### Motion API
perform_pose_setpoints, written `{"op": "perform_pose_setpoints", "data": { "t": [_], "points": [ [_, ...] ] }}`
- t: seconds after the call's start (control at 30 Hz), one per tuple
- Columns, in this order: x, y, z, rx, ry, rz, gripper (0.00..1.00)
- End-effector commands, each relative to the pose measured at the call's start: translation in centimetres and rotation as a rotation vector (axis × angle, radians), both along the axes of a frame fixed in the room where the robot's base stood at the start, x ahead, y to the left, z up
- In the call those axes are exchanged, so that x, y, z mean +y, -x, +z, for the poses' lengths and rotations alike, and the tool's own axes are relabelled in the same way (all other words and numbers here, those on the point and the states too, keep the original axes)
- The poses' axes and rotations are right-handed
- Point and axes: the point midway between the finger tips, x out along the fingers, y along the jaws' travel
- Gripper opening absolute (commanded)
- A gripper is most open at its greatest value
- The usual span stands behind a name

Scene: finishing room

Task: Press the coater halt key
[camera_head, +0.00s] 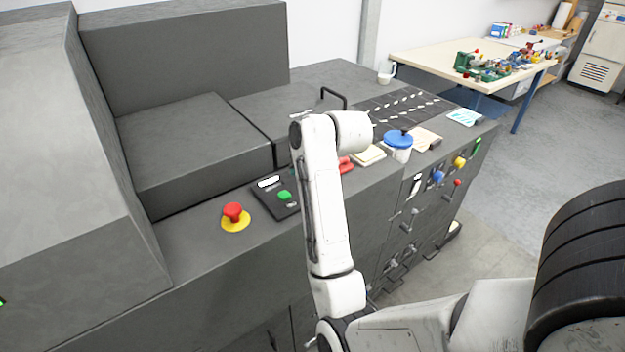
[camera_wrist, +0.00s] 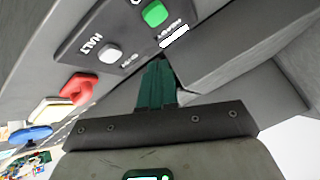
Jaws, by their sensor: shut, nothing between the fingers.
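In the wrist view, a pale round key (camera_wrist: 110,52) sits on a dark control panel (camera_wrist: 133,36) beside the printed word HALT. A green key (camera_wrist: 155,13) is on the same panel. My gripper (camera_wrist: 157,66) has teal fingers held together with nothing between them. Its tips show just below and right of the pale key, near the panel's edge; I cannot tell their height above it. In the head view the panel (camera_head: 261,196) and green key (camera_head: 285,196) show, but my arm hides the pale key and nearly all of my gripper.
A red mushroom button (camera_head: 234,211) on a yellow base stands left of the panel. A red object (camera_wrist: 77,88), a cream block (camera_head: 368,155) and a blue-lidded pot (camera_head: 397,143) lie along the counter. Grey machine housings (camera_head: 190,140) rise behind. A wooden table (camera_head: 440,62) stands beyond.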

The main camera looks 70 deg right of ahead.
Motion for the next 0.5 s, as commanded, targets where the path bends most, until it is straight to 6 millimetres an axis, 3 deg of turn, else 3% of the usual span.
{"op": "perform_pose_setpoints", "data": {
  "t": [0.03,0.1,0.2,0.5],
  "points": [
    [-1.9,0.3,1.3,-0.039,-0.027,-0.050,0.00],
    [-3.7,0.8,2.5,-0.080,-0.061,-0.105,0.00],
    [-5.4,1.3,3.6,-0.120,-0.096,-0.154,0.00],
    [-6.4,1.7,4.3,-0.145,-0.120,-0.185,0.00]
  ]
}}
